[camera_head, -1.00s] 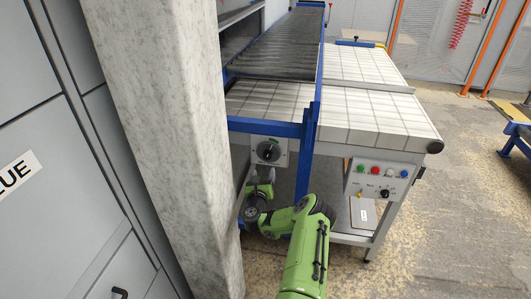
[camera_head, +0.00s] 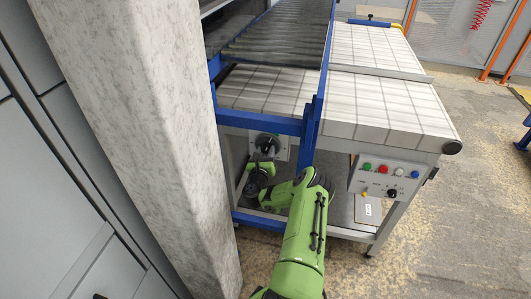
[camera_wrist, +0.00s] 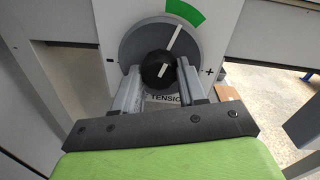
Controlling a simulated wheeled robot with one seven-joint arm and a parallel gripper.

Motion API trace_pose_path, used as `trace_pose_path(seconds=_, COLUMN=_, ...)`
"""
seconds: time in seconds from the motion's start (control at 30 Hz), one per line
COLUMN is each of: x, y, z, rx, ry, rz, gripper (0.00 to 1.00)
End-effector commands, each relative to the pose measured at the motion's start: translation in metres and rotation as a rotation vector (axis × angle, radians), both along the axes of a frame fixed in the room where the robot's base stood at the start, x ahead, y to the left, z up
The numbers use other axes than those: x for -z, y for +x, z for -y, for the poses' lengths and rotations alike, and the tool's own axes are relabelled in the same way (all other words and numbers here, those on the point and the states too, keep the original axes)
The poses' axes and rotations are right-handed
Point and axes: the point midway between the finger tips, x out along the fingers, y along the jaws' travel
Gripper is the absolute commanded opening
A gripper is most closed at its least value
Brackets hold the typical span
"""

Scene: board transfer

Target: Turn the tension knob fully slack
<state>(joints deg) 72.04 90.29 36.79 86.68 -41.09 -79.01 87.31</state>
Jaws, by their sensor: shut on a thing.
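The tension knob (camera_wrist: 157,69) is a small black knob on a round grey dial (camera_wrist: 135,42), on a white panel marked minus at left, plus at right and TENSION below. A white pointer line on the dial tilts up and slightly right, toward a green arc (camera_wrist: 186,14). My gripper (camera_wrist: 158,82) is shut on the knob, one finger on each side, covering parts of the dial and lettering. In the head view, the knob (camera_head: 267,142) sits under the blue frame, with my gripper (camera_head: 264,155) at it from below.
A blue frame post (camera_head: 311,125) stands just right of the knob panel. A control box (camera_head: 385,178) with coloured buttons and another black knob is further right, under the white conveyor (camera_head: 390,112). A thick pale column (camera_head: 150,130) stands close on the left.

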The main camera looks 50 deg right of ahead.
Motion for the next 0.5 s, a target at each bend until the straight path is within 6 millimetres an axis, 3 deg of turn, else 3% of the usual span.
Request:
trace_pose_path(seconds=0.1, x=-0.0001, y=-0.0001, z=0.0, rx=0.0, ry=0.0, rz=0.0, gripper=0.11)
trace_pose_path(seconds=0.5, x=-0.0017, y=0.0004, z=-0.0003, rx=0.0, ry=-0.034, rz=-0.082, gripper=0.11)
